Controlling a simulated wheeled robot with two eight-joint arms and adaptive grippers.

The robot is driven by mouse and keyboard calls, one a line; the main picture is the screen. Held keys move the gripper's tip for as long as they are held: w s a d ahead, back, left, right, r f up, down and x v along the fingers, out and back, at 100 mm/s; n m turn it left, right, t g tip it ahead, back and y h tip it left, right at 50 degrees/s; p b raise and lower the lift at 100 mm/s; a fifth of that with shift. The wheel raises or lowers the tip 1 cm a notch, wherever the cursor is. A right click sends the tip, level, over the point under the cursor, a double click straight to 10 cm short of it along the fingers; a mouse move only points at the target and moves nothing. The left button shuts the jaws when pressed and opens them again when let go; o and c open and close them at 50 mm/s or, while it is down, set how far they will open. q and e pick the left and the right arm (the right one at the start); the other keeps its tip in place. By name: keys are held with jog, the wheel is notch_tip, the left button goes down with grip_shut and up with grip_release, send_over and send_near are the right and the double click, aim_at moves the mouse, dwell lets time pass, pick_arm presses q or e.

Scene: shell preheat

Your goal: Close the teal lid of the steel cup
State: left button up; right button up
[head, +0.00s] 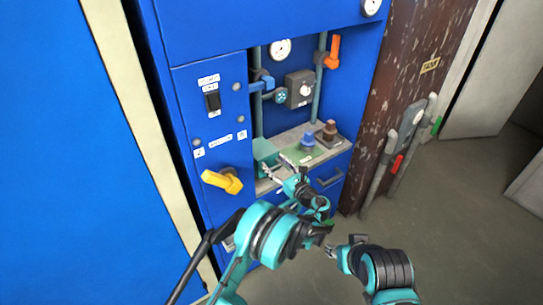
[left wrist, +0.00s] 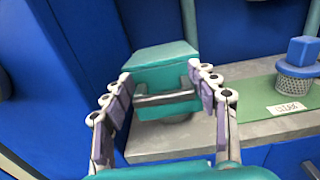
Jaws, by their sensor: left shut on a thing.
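The teal lid (left wrist: 155,60) is a blocky piece with a grey bar across its front, seen from above in the left wrist view. It also shows in the head view (head: 264,150) at the left end of the shelf.
On the shelf's green mat (left wrist: 275,118) stands a blue-topped mesh cup (left wrist: 298,75). A brown-topped piece (head: 329,130) stands farther right. A yellow handle (head: 222,181) juts from the blue cabinet panel left of the shelf. An orange handle (head: 333,52) is above. Open floor lies right.

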pick_arm(q)
jog(key=shift+s+d+f, duration=0.1)
jog(key=shift+s+f, duration=0.05)
jog(key=shift+f, duration=0.35)
jog(key=shift+s+f, duration=0.15)
jog(key=shift+f, duration=0.3)
grip_shut()
jog(key=shift+o, duration=1.5)
grip_release()
jog(key=shift+r, duration=0.15)
jog(key=o, duration=1.4)
